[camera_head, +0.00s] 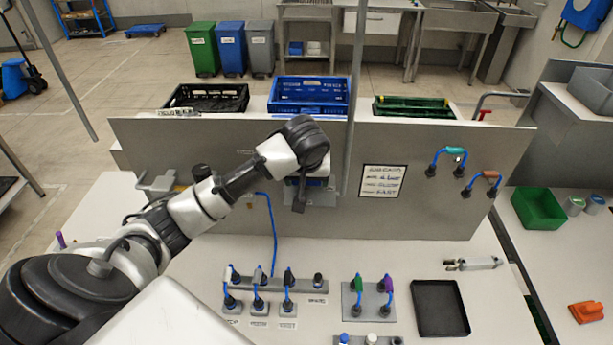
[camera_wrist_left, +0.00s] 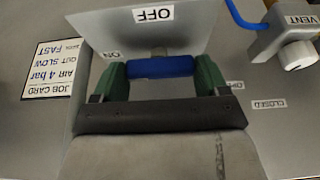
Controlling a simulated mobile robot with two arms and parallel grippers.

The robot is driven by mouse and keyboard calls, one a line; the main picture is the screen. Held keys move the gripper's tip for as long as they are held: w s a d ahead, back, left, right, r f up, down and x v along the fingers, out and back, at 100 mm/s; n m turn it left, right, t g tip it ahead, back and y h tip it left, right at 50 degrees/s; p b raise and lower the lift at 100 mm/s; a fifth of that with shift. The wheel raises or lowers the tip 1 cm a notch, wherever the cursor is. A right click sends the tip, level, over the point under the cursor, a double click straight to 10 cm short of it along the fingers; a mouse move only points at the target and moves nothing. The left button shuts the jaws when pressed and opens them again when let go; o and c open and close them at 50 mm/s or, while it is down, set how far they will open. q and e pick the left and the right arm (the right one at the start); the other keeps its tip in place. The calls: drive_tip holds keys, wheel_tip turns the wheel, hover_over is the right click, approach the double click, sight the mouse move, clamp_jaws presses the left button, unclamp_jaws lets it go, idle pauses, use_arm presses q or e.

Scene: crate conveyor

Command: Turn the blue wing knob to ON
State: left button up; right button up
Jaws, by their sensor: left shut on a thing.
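The blue wing knob (camera_wrist_left: 160,67) shows as a short bar lying level across the left wrist view. My left gripper (camera_wrist_left: 160,78) is shut on it, with a green fingertip at each end of the bar. I cannot tell which label the knob points to. In the head view my left gripper (camera_head: 303,190) is at the upright grey panel, and my own arm mostly hides the knob there. My right gripper is not in view.
A white VENT knob (camera_wrist_left: 297,55) with a blue hose sits right of the gripper in the wrist view. The grey panel (camera_head: 420,205) carries a job card (camera_head: 382,181). Hose fittings (camera_head: 260,300) and a black tray (camera_head: 440,308) are on the bench below. Crates (camera_head: 308,108) stand behind the panel.

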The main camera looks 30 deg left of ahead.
use_arm(q)
drive_tip(key=shift+w+a+r, duration=0.1)
drive_tip(key=shift+r, duration=0.15)
drive_tip(key=o, duration=0.6)
drive_tip(key=shift+o, duration=0.2)
drive_tip(key=shift+f, duration=0.1)
